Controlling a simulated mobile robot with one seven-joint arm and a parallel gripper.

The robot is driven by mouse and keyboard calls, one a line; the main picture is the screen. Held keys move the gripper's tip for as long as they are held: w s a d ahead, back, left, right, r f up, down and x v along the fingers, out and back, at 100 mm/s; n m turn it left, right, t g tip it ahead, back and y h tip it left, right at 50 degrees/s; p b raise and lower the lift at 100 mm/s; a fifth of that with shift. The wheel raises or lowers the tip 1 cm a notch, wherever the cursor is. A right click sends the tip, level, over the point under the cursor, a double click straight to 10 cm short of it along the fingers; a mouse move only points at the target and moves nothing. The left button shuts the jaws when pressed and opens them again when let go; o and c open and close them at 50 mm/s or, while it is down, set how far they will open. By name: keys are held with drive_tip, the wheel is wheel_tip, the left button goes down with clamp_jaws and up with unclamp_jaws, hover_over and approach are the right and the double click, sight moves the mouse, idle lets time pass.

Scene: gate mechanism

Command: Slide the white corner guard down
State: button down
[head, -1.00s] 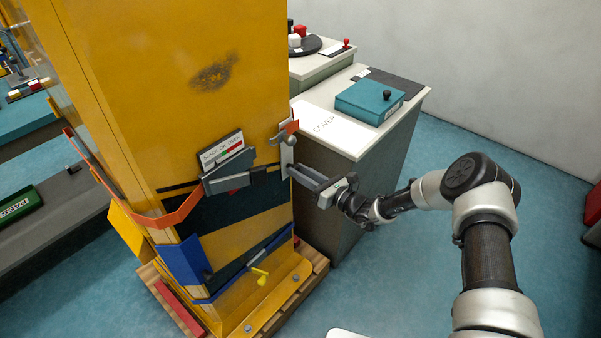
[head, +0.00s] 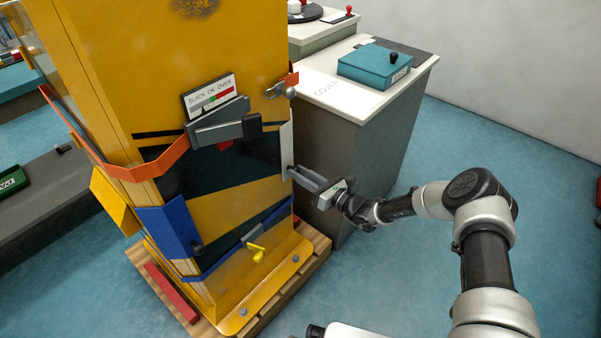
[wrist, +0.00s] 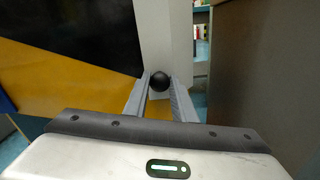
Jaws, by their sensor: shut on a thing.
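The white corner guard (head: 287,140) is an upright pale strip on the right front edge of the yellow cabinet (head: 110,60). Its top is a little below the grey clamp (head: 281,91). In the wrist view the guard (wrist: 160,30) stands straight ahead, with a round black knob (wrist: 160,81) on it. My gripper (head: 292,172) is at the guard's lower part. In the wrist view its fingers (wrist: 160,85) are on either side of the knob, shut on it. In the head view the fingers hide the knob.
A grey counter (head: 350,160) with a teal box (head: 375,66) stands close to the right of my gripper. Below on the cabinet is a yellow handle (head: 256,251). A blue corner piece (head: 168,230) and an orange strap (head: 130,170) are at the left. The cabinet stands on a wooden pallet (head: 318,240).

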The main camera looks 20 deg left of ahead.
drive_tip(key=shift+s+f, duration=0.1)
drive_tip(key=shift+f, duration=0.25)
drive_tip(key=c, duration=1.5)
unclamp_jaws()
drive_tip(key=shift+o, duration=0.2)
drive_tip(key=shift+d+r, duration=0.1)
drive_tip(key=p+v, duration=0.3)
drive_tip(key=v, duration=1.4)
drive_tip(key=shift+d, duration=0.15)
